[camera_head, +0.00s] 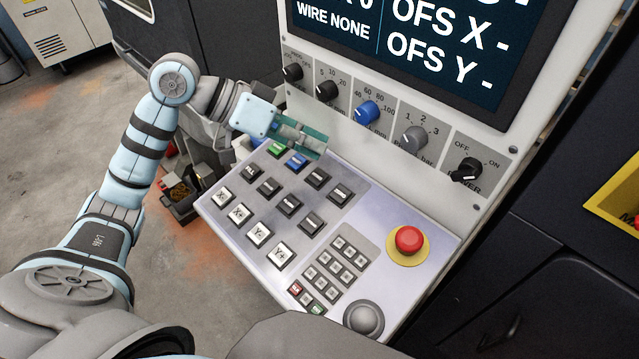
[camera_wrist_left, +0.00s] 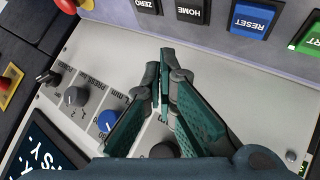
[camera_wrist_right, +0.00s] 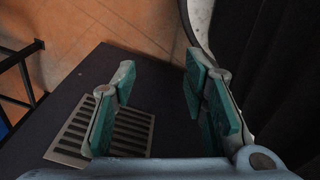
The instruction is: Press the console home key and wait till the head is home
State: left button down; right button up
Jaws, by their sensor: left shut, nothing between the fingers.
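The console home key (camera_wrist_left: 189,11) is a dark key marked HOME in the left wrist view, between the ZERO key (camera_wrist_left: 148,5) and the blue RESET key (camera_wrist_left: 246,16). It also shows in the head view (camera_head: 318,178), in the console's upper key row. My left gripper (camera_head: 322,149) is shut and empty, over the back of the key panel near the knob strip. Its fingertips (camera_wrist_left: 164,52) appear apart from the home key. My right gripper (camera_wrist_right: 160,64) is open and empty, in the right wrist view only. The head that is homed is not identifiable.
The screen (camera_head: 410,45) reads WIRE NONE, OFS X - and OFS Y -. A red emergency button (camera_head: 409,239) sits on the panel's right. Several knobs, including a blue one (camera_head: 367,112), line the upright strip behind the keys. A green START key (camera_head: 276,149) lies left of RESET.

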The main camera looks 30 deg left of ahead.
aim_at(314, 176)
pick_arm(q)
jog(key=shift+w+f, duration=0.1)
jog(key=shift+f, duration=0.8)
jog(key=shift+f+b, duration=0.25)
jog(key=shift+b, duration=0.05)
jog(key=shift+s+f, duration=0.4)
jog(key=shift+w, duration=0.3)
pick_arm(e)
jog(key=shift+s+f, duration=0.55)
jog(key=shift+f, duration=0.35)
pick_arm(q)
jog(key=shift+s, duration=0.15)
jog(key=shift+d+f, duration=0.1)
jog(key=shift+f, duration=0.05)
jog(key=shift+f, duration=0.3)
pick_arm(e)
jog(key=shift+r, duration=0.1)
